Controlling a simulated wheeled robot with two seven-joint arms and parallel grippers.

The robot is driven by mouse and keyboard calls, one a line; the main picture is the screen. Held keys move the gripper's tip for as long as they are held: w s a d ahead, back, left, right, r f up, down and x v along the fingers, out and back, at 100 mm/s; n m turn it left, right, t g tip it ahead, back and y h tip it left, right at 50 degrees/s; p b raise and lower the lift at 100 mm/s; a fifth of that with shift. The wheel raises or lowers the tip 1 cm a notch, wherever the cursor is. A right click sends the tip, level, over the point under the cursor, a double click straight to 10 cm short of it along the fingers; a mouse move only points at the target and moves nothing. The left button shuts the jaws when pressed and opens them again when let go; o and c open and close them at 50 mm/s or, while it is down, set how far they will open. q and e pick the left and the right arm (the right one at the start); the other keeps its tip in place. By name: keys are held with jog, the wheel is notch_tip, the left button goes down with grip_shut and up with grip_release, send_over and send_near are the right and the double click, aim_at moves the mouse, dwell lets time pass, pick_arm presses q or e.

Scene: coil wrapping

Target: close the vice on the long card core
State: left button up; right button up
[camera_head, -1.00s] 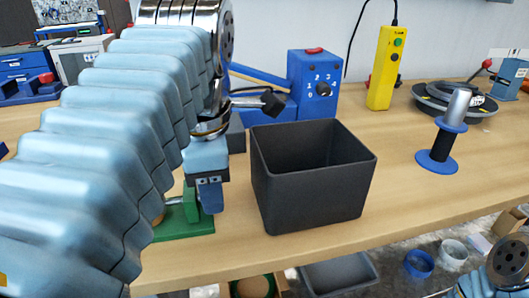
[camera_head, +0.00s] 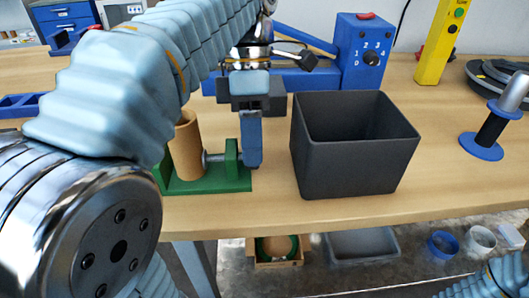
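The green vice (camera_head: 215,184) sits near the front edge of the bench, left of centre. The long card core (camera_head: 186,148), a brown tube, stands upright in it; my arm hides its top left. A grey screw (camera_head: 212,157) runs from the vice's right upright (camera_head: 231,158) towards the core and its end is at or very near the core's side. My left gripper (camera_head: 252,150) points down just right of that upright, its blue fingers overlapping in view. Whether they hold the screw's outer end is hidden. My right gripper is out of view.
A black open bin (camera_head: 345,165) stands just right of my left gripper. A blue machine with a dial (camera_head: 362,55) is behind. A blue-flanged spool (camera_head: 482,145) and a yellow control box (camera_head: 441,42) are at the right. Boxes lie below the bench edge.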

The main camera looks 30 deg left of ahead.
pick_arm(q)
jog(key=shift+o, duration=1.1)
